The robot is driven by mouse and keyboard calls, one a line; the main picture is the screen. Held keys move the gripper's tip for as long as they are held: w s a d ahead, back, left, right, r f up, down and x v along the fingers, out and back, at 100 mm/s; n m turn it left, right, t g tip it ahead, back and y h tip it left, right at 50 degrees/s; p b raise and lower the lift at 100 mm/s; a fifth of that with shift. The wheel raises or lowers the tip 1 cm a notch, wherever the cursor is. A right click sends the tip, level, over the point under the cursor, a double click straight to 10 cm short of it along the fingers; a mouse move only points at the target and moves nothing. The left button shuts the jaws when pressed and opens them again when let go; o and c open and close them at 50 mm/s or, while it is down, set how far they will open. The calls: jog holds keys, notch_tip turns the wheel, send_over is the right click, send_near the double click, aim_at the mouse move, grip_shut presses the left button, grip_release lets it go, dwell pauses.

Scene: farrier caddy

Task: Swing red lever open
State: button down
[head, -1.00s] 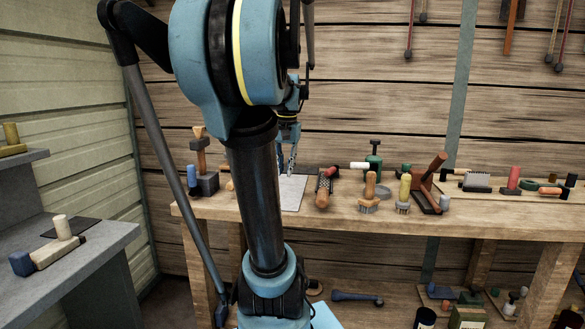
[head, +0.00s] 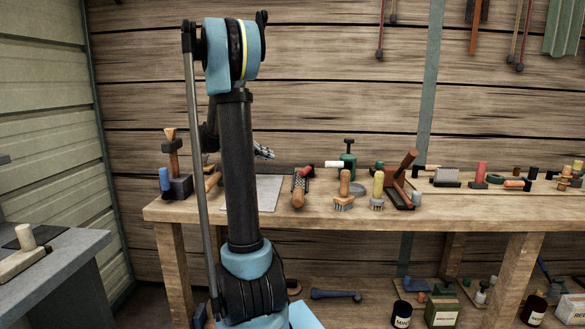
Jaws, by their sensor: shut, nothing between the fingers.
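A red-brown lever (head: 405,164) stands tilted up to the right on a dark base on the wooden workbench, right of the middle. My gripper (head: 268,153) shows just right of my dark arm link, which hides much of the wrist. Its fingers point to the right, at about the height of the lever's upper part, above and behind the grey sheet. The gripper is shut and empty. It is well to the left of the lever and apart from it.
Between gripper and lever on the workbench (head: 470,209) stand a red-handled rasp (head: 300,186), brushes with orange (head: 344,184) and yellow (head: 378,185) handles, and a green tool (head: 348,160). The grey sheet (head: 268,193) is bare. A grey side table (head: 75,250) is at left.

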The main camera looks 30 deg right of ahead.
aim_at(307, 170)
jog(key=shift+h, duration=0.3)
jog(key=x, duration=0.6)
jog(key=w+x, duration=0.1)
jog(key=x, duration=0.2)
jog(key=shift+d, duration=0.4)
jog(key=shift+s+d+f, duration=0.25)
jog(key=shift+s+f, duration=0.05)
jog(key=shift+s, duration=0.15)
jog(key=shift+s+d+f, duration=0.25)
jog(key=shift+s+f, duration=0.05)
jog(key=shift+s, duration=0.15)
jog(key=shift+s+d+f, duration=0.4)
jog(key=shift+s, duration=0.1)
jog(key=shift+s+a, duration=0.1)
jog(key=shift+a, duration=0.1)
